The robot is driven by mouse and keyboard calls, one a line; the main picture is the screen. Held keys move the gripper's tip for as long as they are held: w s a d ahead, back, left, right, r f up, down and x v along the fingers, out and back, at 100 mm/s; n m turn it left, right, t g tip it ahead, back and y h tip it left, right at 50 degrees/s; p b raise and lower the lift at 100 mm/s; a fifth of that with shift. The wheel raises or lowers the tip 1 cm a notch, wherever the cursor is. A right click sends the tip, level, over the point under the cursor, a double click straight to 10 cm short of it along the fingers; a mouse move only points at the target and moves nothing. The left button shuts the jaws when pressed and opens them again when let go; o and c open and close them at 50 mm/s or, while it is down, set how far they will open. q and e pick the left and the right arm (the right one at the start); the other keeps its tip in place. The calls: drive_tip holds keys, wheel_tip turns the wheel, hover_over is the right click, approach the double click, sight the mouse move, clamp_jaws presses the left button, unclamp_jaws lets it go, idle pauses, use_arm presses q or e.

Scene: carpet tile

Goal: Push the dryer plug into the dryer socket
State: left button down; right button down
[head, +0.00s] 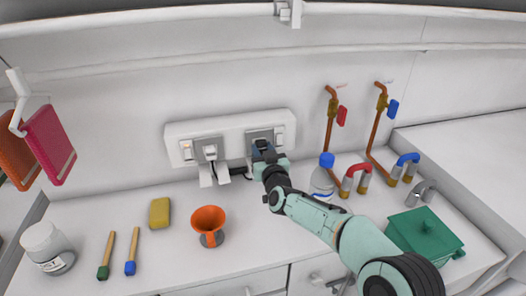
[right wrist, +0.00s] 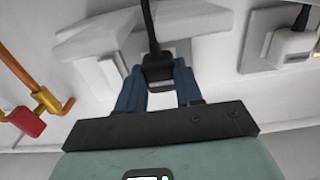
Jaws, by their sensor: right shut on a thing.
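A white double-socket panel (head: 178,131) is on the back wall. Its left grey outlet holds a white plug (head: 210,152) with a dark cord; this plug also shows in the right wrist view (right wrist: 289,44). My right gripper (head: 262,150) is in front of the right grey outlet (head: 258,134) and hides much of it. In the right wrist view, my right gripper (right wrist: 160,88) is shut on a dark plug (right wrist: 158,72) with a black cord. The plug's prongs are hidden, so I cannot tell how far it sits in the outlet. My left gripper is not in view.
White tags (head: 205,175) hang below the left outlet. A white bottle with a blue cap (head: 321,183) and copper pipes with valves (head: 330,118) stand right of the gripper. An orange funnel (head: 208,219) and a yellow sponge (head: 159,212) are on the counter.

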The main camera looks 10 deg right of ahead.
drive_tip(key=shift+w, duration=0.55)
drive_tip(key=c, duration=0.7)
unclamp_jaws()
drive_tip(key=shift+o, duration=0.2)
drive_tip(key=s+b, duration=0.2)
drive_tip(key=s, duration=1.1)
drive_tip(key=shift+s+d+b, duration=0.2)
drive_tip(key=shift+d+b, duration=0.05)
drive_tip(key=shift+b, duration=0.15)
